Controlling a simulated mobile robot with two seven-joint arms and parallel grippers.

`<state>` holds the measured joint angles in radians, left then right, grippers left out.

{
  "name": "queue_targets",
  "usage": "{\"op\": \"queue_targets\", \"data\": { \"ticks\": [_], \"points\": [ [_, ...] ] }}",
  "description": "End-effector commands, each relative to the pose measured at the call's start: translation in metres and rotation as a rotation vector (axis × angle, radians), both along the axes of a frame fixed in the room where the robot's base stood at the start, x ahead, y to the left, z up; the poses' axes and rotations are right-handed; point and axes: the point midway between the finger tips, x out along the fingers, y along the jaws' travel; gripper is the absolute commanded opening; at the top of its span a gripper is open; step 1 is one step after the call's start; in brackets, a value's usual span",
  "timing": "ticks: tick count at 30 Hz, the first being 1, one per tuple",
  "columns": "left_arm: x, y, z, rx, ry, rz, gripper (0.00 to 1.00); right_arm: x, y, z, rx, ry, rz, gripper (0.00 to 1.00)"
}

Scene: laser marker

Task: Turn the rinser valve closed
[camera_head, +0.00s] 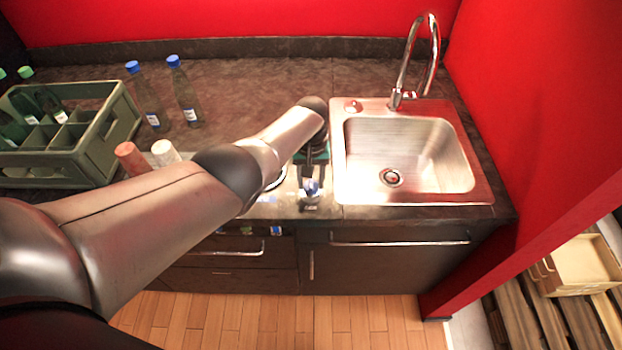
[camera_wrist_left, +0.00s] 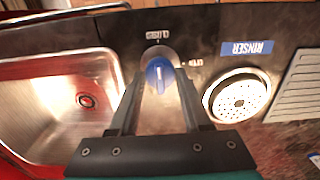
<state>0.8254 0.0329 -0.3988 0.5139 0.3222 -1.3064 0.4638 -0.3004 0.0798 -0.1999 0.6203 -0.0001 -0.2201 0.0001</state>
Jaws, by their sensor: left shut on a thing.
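The rinser valve is a blue knob (camera_wrist_left: 160,72) on a round metal base in the counter. In the left wrist view the print "CLOSED" stands above it and "OPEN" to its right, upside down. A raised ridge on the knob runs roughly up and down, towards the "CLOSED" side. My left gripper (camera_wrist_left: 161,80) is shut on the knob, one finger on each side. In the head view the knob (camera_head: 311,187) shows below my left gripper (camera_head: 311,179), just left of the sink. My right gripper is not in view.
The round rinser plate (camera_wrist_left: 238,98) lies beside the valve with a blue "RINSER" label (camera_wrist_left: 247,48). The steel sink (camera_head: 352,180) is right of my left arm. A green crate (camera_head: 100,150), bottles (camera_head: 185,95) and two cups (camera_head: 131,158) stand to the left.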

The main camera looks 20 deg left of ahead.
Motion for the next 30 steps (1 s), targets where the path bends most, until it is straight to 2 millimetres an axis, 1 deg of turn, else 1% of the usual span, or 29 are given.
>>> {"op": "queue_targets", "data": {
  "ticks": [1, 6, 9, 16, 20, 23, 30],
  "points": [
    [0.001, 0.0, 0.001, 0.0, -0.002, 0.002, 0.5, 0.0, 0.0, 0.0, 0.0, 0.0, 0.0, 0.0],
    [0.001, 0.0, 0.001, 0.0, -0.002, 0.001, 0.69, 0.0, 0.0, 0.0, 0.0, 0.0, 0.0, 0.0],
    [0.001, 0.0, 0.0, -0.001, -0.001, 0.001, 0.78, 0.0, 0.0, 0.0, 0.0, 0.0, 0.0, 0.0],
    [0.0, 0.0, 0.001, 0.0, -0.001, 0.0, 0.78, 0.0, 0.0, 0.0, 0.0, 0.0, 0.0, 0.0],
    [0.0, 0.0, 0.007, -0.001, -0.001, 0.0, 0.78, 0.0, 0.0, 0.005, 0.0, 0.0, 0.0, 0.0],
    [0.001, 0.0, 0.019, -0.001, -0.002, 0.0, 0.78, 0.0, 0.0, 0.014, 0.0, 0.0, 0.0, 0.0],
    [0.001, 0.0, 0.061, -0.002, -0.004, 0.0, 0.78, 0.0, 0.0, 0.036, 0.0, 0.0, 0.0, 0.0]
  ]
}}
